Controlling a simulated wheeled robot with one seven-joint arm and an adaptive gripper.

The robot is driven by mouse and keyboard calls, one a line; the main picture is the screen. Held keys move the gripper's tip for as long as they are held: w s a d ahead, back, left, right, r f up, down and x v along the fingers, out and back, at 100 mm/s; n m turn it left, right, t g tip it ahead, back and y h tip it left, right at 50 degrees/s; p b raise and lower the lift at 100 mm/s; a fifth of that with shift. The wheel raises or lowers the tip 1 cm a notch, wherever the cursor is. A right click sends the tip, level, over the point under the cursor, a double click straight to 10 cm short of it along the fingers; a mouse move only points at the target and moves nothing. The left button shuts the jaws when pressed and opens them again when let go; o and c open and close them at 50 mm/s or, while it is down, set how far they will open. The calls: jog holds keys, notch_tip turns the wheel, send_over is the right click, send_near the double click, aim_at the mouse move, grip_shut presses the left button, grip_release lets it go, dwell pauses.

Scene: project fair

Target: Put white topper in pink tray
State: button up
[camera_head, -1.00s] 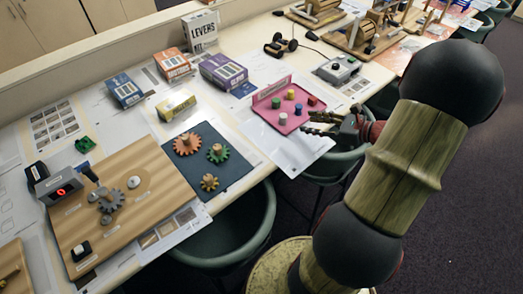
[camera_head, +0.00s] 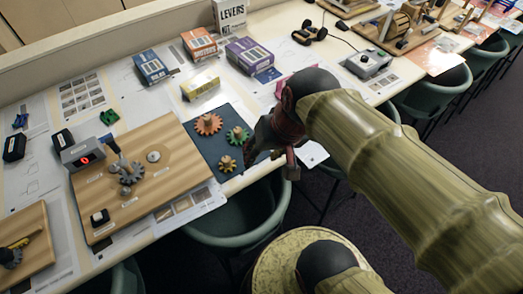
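The pink tray (camera_head: 281,87) stands on the table at the middle of the head view. My arm hides nearly all of it, and only a strip of its back wall shows; its inside is hidden. I cannot pick out the white topper with certainty. A small dark block with a white top (camera_head: 99,216) lies on the wooden board at the left. My gripper (camera_head: 268,153) hangs near the right edge of the dark mat, close to the green gear. It is seen partly from behind, and its fingertips and anything between them are unclear.
The dark mat (camera_head: 207,138) holds orange, green and yellow gears. A wooden board (camera_head: 180,178) with a grey gear lies to its left. Several small boxes, one a yellow box (camera_head: 201,87), stand behind. A green chair (camera_head: 240,222) is tucked at the table's front edge.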

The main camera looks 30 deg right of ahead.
jog(key=r+n, duration=0.1)
jog(key=s+n+t, duration=0.1)
jog(key=r+n+h, duration=0.1)
jog(key=shift+s+a+r+n+t, duration=0.2)
jog(key=shift+a+r+n+t, duration=0.1)
jog(key=shift+a+n, duration=0.1)
